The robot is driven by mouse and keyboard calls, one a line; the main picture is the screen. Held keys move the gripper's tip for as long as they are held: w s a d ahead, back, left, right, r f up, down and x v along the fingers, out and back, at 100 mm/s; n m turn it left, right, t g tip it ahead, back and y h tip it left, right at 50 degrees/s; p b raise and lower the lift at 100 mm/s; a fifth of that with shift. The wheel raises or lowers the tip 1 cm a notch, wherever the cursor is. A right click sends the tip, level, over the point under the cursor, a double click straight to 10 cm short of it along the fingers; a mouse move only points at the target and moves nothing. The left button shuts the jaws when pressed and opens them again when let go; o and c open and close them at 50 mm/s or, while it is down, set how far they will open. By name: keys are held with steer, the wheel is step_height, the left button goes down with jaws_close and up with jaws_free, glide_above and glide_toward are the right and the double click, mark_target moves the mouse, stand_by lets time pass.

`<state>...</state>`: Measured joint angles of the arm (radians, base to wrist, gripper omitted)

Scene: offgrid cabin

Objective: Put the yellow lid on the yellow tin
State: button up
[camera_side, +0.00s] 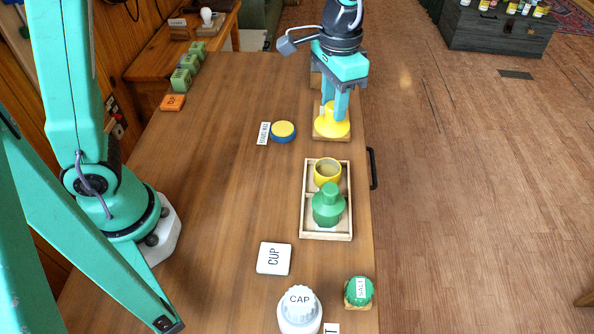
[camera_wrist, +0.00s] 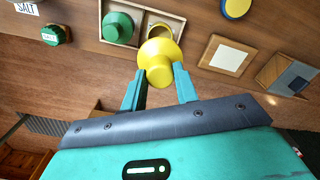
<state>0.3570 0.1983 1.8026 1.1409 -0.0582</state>
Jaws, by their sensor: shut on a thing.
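The yellow lid (camera_side: 331,125), a wide disc with a raised round knob, is held in my gripper (camera_side: 334,106) at the far right part of the table. My gripper is shut on the knob, and the lid seems to be above a small wooden square (camera_side: 318,135). In the wrist view the lid (camera_wrist: 155,50) sits between the fingertips (camera_wrist: 160,73) and hides part of what lies behind it. The open yellow tin (camera_side: 327,180) stands upright in the far compartment of a wooden tray (camera_side: 345,235), nearer the side camera than my gripper.
A green bottle-shaped jar (camera_side: 328,206) stands in the tray's near compartment, close to the tin. A blue-and-yellow round piece (camera_side: 283,132) lies left of my gripper. A white CUP card (camera_side: 273,258), a white CAP jar (camera_side: 299,311) and a green SALT piece (camera_side: 359,291) are nearer. The table's middle is clear.

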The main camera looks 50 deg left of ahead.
mark_target(332, 121)
step_height(332, 121, down, 10)
steer(key=shift+f, duration=0.15)
stand_by(1.1)
steer(key=shift+f, duration=0.8)
stand_by(3.6)
steer(key=o, duration=1.7)
steer(key=shift+r, duration=0.1)
steer(key=shift+r, duration=3.4)
